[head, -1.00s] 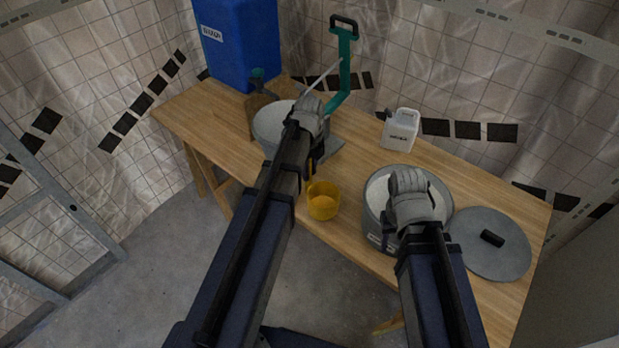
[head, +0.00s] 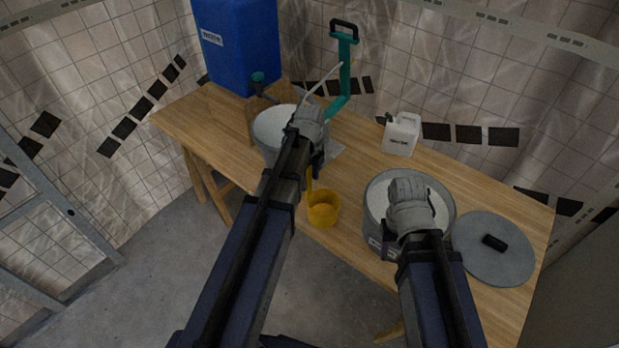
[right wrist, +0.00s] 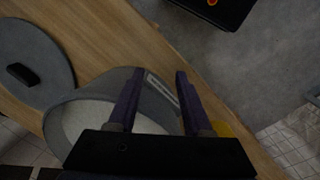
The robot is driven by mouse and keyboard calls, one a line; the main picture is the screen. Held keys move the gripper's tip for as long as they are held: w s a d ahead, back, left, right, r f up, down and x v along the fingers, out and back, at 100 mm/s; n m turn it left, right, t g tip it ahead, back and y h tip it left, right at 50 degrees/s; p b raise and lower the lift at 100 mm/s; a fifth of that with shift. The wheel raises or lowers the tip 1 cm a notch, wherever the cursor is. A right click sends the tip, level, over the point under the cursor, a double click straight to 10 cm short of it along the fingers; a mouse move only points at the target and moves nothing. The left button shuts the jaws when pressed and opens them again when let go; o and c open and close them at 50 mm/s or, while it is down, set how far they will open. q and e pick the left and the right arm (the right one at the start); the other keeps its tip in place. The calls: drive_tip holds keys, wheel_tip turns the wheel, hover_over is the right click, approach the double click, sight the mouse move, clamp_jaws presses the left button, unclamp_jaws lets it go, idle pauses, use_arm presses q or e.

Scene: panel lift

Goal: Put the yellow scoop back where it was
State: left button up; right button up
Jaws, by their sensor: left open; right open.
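The yellow scoop (head: 323,210) is at the table's front edge, between the two tubs. Its cup opening faces up, and its handle runs up behind my left arm. In the right wrist view only a sliver of yellow (right wrist: 222,129) shows beyond the right finger. My left gripper (head: 311,128) is open beside the left tub, above and behind the scoop's cup; its fingers are mostly hidden, so I cannot tell whether they touch the handle. My right gripper (head: 410,200) is open over the right tub, and its two fingers stand apart and empty in the right wrist view (right wrist: 155,100).
The left tub (head: 268,128) and right tub (head: 447,212) hold pale material. A grey lid (head: 490,262) lies at the right end. A white jug (head: 402,136), a teal-handled stand (head: 346,70) and a blue container (head: 238,45) stand at the back. Bare wood (head: 362,170) lies mid-table.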

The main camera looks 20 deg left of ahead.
use_arm(q)
drive_tip(key=shift+r, duration=0.1)
wheel_tip(320, 180, up, 12)
drive_tip(key=p, duration=1.2)
drive_tip(key=shift+r, duration=0.15)
drive_tip(key=s+d+n+y, duration=0.1)
drive_tip(key=s+d+n, duration=1.4)
drive_tip(key=n, duration=0.3)
drive_tip(key=shift+s+d, duration=0.35)
drive_tip(key=shift+s, duration=0.25)
use_arm(e)
wheel_tip(320, 180, up, 12)
drive_tip(key=shift+r, duration=0.15)
